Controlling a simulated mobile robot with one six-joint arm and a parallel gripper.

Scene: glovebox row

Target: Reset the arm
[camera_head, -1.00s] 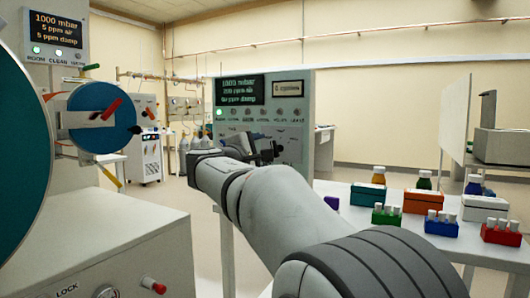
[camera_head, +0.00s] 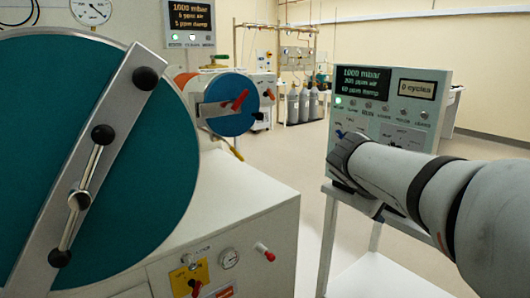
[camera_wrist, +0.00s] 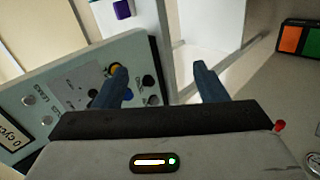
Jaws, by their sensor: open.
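My gripper (camera_wrist: 157,86) shows in the wrist view with its two dark blue fingers spread apart and nothing between them. Its left finger overlaps the control panel (camera_wrist: 85,88), which has knobs and a small display; I cannot tell whether they touch. In the head view my arm reaches in from the right, and its far end covers part of the same control panel (camera_head: 390,88).
A large teal round door (camera_head: 130,140) with a handle bar fills the left of the head view. Gas cylinders (camera_head: 304,104) stand at the back. Open floor (camera_head: 290,160) lies between the cabinet and the panel stand.

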